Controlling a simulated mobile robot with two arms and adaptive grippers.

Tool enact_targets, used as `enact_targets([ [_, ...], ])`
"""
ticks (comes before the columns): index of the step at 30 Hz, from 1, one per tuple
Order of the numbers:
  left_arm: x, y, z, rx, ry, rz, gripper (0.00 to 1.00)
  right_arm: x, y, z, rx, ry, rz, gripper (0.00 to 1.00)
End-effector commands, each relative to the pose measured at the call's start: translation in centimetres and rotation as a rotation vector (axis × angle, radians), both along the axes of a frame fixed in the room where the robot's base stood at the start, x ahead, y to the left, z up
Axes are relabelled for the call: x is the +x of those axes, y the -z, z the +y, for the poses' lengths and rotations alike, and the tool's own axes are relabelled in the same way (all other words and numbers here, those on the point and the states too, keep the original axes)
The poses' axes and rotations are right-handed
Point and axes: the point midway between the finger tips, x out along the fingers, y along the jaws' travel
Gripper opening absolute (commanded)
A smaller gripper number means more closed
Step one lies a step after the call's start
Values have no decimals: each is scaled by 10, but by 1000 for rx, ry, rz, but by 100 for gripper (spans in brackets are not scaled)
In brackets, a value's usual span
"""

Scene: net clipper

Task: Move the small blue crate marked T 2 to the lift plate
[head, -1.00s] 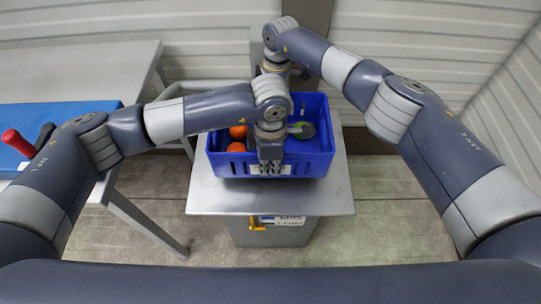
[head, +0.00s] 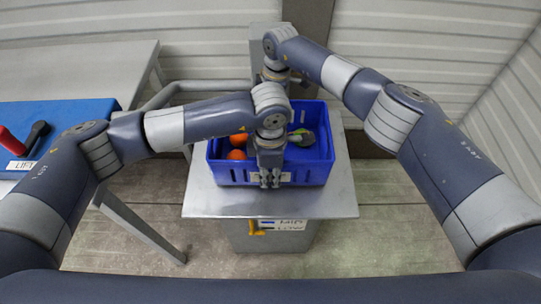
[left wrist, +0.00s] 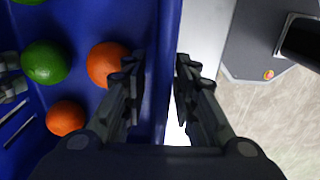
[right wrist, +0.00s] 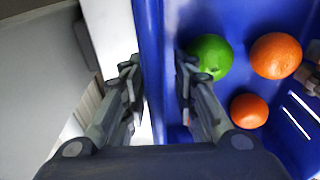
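The blue crate (head: 312,172) stands on a steel plate (head: 320,206); a label on its front is partly covered, and I cannot read its mark. It holds oranges (head: 236,155) and green fruit (right wrist: 210,57). My left gripper (head: 270,182) is at the near wall, fingers pointing down; its wrist view shows the open fingers (left wrist: 160,75) on both sides of the wall. My right gripper (right wrist: 158,75) likewise straddles the opposite wall, open, with a gap beside it; in the head view its fingers are hidden. I cannot tell whether the steel plate is the lift plate.
A blue panel (head: 80,110) with a red lever (head: 12,142), a black lever (head: 38,137) and a label reading LIFT lies on a grey bench (head: 100,62) at left. Corrugated walls enclose the back and right.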

Motion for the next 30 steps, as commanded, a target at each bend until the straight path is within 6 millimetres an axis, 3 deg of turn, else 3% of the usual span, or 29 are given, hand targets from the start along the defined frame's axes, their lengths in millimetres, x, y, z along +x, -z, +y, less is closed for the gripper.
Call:
enact_targets([
  [7,0,-10,-1,-2,1,-1,27,0,0,1,1,0,0,27],
  [21,1,-100,0,-1,1,-3,27,0,0,1,1,0,0,27],
  [30,0,-120,0,0,0,0,27,1,-9,-1,2,0,-3,27],
])
